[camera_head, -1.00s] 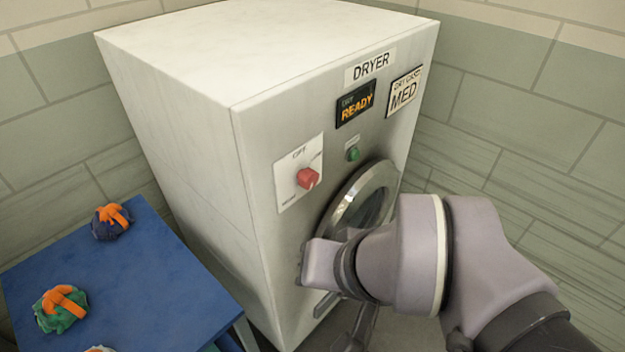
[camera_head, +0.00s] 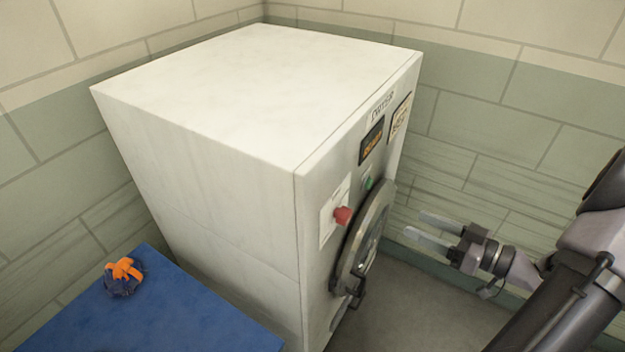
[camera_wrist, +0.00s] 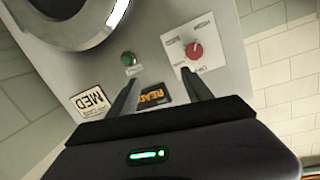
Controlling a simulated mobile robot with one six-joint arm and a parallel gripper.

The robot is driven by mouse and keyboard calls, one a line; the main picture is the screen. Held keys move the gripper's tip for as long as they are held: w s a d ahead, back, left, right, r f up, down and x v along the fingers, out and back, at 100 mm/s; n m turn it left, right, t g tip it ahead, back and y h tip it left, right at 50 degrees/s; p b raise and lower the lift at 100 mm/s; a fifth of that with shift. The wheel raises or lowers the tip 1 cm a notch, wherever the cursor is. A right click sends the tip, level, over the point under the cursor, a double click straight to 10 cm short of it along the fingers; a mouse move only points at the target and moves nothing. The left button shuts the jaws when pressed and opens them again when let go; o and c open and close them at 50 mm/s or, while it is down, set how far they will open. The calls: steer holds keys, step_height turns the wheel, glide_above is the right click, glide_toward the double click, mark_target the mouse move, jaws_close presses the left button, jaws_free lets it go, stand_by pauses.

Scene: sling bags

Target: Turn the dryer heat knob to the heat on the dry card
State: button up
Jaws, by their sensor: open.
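The red heat knob (camera_head: 342,215) sticks out from a white dial plate on the dryer's front; it also shows in the wrist view (camera_wrist: 194,51), where the view is turned over. The plate carries small labels, hard to read, and I cannot tell which one the knob points at. The dry card (camera_wrist: 89,101) reads MED; in the head view (camera_head: 400,118) it is seen edge-on. My gripper (camera_head: 428,232) is open and empty, in front of the dryer, to the right of the door and apart from the knob. Its two fingers also show in the wrist view (camera_wrist: 163,92).
The dryer (camera_head: 200,165) has a round door (camera_head: 364,240) below the knob, a green button (camera_head: 367,184) and a dark READY display (camera_head: 371,141). A blue table (camera_head: 190,310) with an orange-and-navy bundle (camera_head: 124,277) stands at the left. Floor in front is clear.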

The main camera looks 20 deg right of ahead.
mark_target(349, 218)
steer(key=s+a+y, duration=0.3)
steer(key=s, duration=0.3)
steer(key=shift+n, duration=0.4)
steer(key=b+x, duration=0.1)
steer(key=x, duration=0.4)
steer(key=b+x, duration=0.1)
steer(key=x, duration=0.5)
steer(key=b+x, duration=0.1)
steer(key=x, duration=0.5)
steer(key=shift+w+a+f, duration=0.1)
steer(key=shift+w+f, duration=0.15)
steer(key=shift+f, duration=0.05)
steer(key=shift+c, duration=0.5)
jaws_close()
steer(key=shift+n, duration=0.3)
